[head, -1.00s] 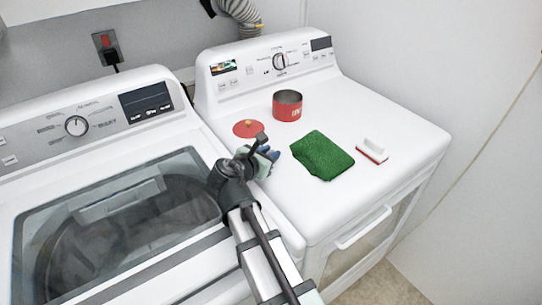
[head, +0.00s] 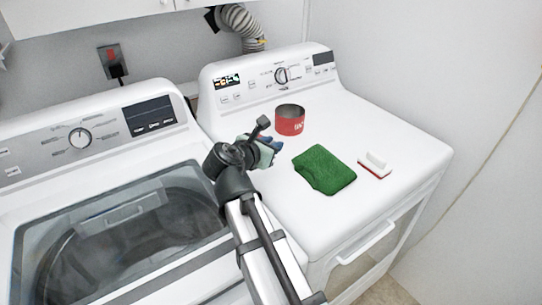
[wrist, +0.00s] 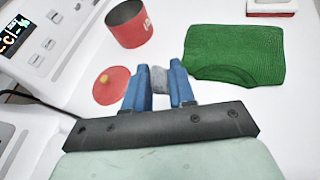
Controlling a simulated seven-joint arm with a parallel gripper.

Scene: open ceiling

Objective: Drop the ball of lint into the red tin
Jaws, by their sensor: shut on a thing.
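The red tin (head: 290,121) stands upright and open-topped on the right-hand white machine, near its control panel. In the wrist view the tin (wrist: 130,27) is at the upper left, beyond my fingers and apart from them. My gripper (wrist: 159,82) has blue fingers shut on the grey ball of lint (wrist: 158,76), which shows between the fingertips. In the head view my gripper (head: 273,145) is in front and to the left of the tin. The lint cannot be made out there.
A red lid with a yellowish knob (wrist: 110,86) lies left of my fingers. A green folded cloth (head: 324,169) and a white brush with a red edge (head: 375,165) lie to the right on the machine top. The control panel (head: 270,78) rises behind the tin.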

